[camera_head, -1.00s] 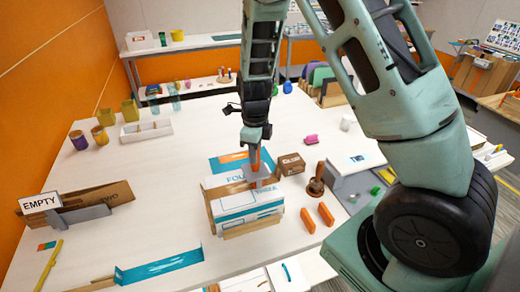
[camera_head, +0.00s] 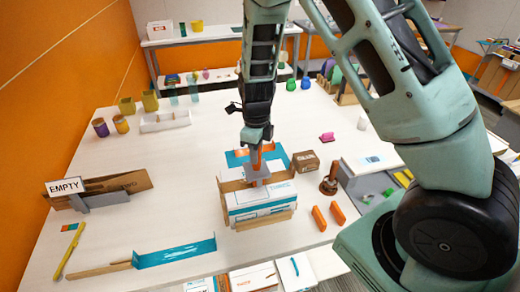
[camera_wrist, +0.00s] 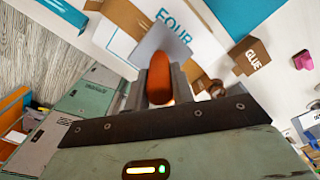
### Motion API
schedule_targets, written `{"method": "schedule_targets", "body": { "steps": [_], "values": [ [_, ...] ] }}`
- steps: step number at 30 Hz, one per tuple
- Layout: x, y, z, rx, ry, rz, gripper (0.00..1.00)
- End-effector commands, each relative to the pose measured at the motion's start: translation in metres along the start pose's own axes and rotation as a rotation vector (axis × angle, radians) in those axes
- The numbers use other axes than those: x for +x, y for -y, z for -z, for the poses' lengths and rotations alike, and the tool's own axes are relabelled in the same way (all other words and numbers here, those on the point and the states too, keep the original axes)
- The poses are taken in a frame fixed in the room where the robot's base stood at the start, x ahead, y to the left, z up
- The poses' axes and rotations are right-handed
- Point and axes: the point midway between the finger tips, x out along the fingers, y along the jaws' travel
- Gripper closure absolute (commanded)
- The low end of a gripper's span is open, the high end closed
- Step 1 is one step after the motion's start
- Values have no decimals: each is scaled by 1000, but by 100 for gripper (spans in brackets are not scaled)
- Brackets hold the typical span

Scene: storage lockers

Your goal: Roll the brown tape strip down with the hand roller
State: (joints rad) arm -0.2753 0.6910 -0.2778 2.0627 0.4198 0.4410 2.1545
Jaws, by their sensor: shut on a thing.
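A white box (camera_head: 262,198) with teal bands and the word FOUR stands upright on the table; its lettered top also shows in the wrist view (camera_wrist: 190,40). A brown strip (camera_head: 231,186) lies across its top left, seen in the wrist view (camera_wrist: 127,17) too. My gripper (camera_head: 256,160) is above the box, shut on an orange handle (camera_wrist: 159,78) with a flat grey front (camera_head: 257,174), apparently the hand roller. The grey part is over the box top, near the middle. I cannot tell whether it touches the strip. Part of the top is hidden behind the tool.
A teal strip holder (camera_head: 175,254) lies front left, an EMPTY sign (camera_head: 65,186) far left. The table's middle left is clear.

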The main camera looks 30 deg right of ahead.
Motion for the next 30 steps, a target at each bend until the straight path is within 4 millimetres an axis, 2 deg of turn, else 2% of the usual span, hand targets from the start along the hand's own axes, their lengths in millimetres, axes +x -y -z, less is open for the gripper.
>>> {"method": "schedule_targets", "body": {
  "steps": [30],
  "values": [
    [-2, -32, -43, -3, 0, 0, 100]
  ]
}}
